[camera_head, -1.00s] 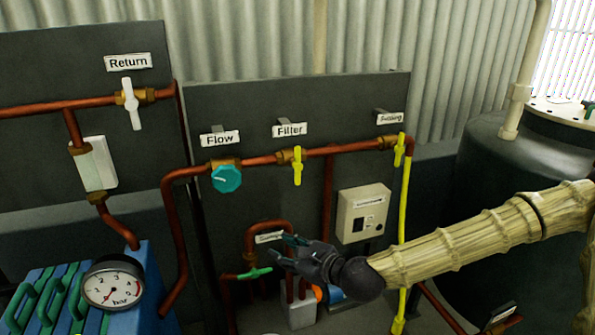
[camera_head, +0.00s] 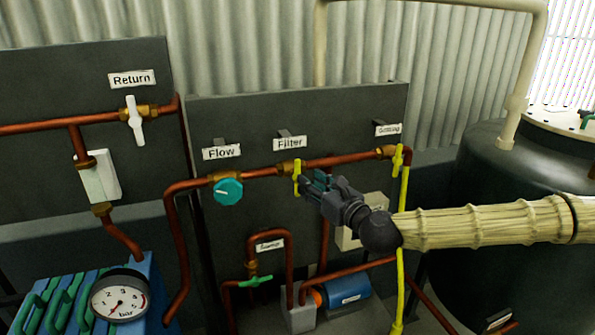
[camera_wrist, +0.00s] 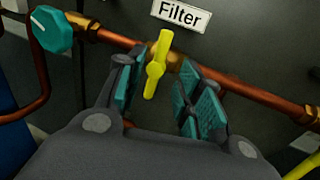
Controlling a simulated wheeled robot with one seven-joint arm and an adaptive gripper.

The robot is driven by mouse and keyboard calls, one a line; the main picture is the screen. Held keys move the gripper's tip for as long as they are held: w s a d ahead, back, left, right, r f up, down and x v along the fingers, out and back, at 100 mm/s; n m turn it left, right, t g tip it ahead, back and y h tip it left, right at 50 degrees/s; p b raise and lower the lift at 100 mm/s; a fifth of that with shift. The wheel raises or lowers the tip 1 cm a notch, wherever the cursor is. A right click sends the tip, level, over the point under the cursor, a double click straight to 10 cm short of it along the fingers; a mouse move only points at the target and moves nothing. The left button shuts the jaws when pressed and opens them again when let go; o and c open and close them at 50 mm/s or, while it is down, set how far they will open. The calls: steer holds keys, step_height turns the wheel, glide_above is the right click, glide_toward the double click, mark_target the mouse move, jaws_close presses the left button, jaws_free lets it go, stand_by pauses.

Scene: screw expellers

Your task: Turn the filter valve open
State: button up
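The filter valve's yellow handle (camera_head: 297,178) sits on the copper pipe below the "Filter" label (camera_head: 290,143). It stands nearly upright, across the pipe. In the wrist view the yellow handle (camera_wrist: 157,65) is tilted slightly, just ahead of my fingers. My gripper (camera_head: 312,183) is just right of the handle in the head view. In the wrist view my gripper (camera_wrist: 160,98) is open, with teal pads on either side of the handle's lower end and a gap to each pad. I cannot tell whether the handle's lower end is between the pads in depth.
The teal flow knob (camera_head: 228,191) is left of the filter valve. Another yellow valve handle (camera_head: 397,160) is to the right, above a yellow pipe. A control box (camera_head: 348,238) is partly behind my gripper. The copper pipe (camera_head: 335,160) runs close to my fingers.

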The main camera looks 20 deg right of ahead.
mark_target(298, 173)
steer(key=shift+p+x, duration=1.2)
steer(key=shift+x, duration=2.3)
steer(key=shift+c, duration=0.2)
jaws_close()
